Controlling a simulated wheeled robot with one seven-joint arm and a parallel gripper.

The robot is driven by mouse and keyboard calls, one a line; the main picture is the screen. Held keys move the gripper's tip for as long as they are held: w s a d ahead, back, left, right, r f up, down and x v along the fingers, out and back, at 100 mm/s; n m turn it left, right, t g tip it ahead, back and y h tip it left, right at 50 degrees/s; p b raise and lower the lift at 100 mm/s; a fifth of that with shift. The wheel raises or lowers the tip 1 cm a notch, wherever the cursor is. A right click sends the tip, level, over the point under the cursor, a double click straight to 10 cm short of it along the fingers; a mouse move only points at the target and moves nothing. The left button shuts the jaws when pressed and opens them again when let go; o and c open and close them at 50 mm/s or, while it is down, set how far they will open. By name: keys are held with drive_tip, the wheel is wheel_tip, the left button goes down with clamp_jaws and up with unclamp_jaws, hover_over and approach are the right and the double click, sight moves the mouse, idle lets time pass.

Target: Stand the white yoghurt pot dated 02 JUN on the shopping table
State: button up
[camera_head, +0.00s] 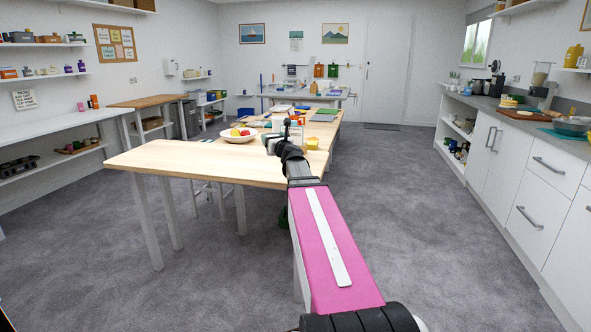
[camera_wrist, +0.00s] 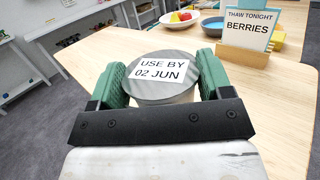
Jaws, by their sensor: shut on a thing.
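In the wrist view my gripper (camera_wrist: 162,66) is shut on a pot (camera_wrist: 158,90) with a grey lid. The lid bears a white label reading "USE BY 02 JUN". A little of the pale side shows under the lid; the pot looks upright between the green fingers. It is over the near part of a light wooden table (camera_wrist: 100,48); its base is hidden, so I cannot tell whether it touches the top. In the head view my gripper (camera_head: 284,143) is over the same table (camera_head: 165,160), and my arm hides most of what it holds.
A card reading "THAW TONIGHT BERRIES" (camera_wrist: 248,32) stands in a wooden holder beyond the pot. A fruit bowl (camera_head: 238,138), a blue bowl (camera_wrist: 218,30) and a yellow tub (camera_head: 312,143) are on the table. The table's near left part is clear. White counters line the right wall.

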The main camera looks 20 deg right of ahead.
drive_tip(key=shift+w+d+f, duration=0.4)
drive_tip(key=shift+d+f, duration=1.4)
drive_tip(key=shift+w+d+f, duration=0.4)
drive_tip(key=shift+d+f, duration=1.35)
drive_tip(key=shift+w+d+f, duration=0.4)
drive_tip(key=shift+d+f, duration=1.4)
drive_tip(key=shift+f, duration=0.15)
drive_tip(key=o, duration=1)
drive_tip(key=s, duration=0.4)
drive_tip(key=s+d+f, duration=0.1)
drive_tip(key=s, duration=0.6)
drive_tip(key=shift+s+d+f, duration=0.15)
drive_tip(key=shift+s+f, duration=0.1)
drive_tip(key=shift+s, duration=0.15)
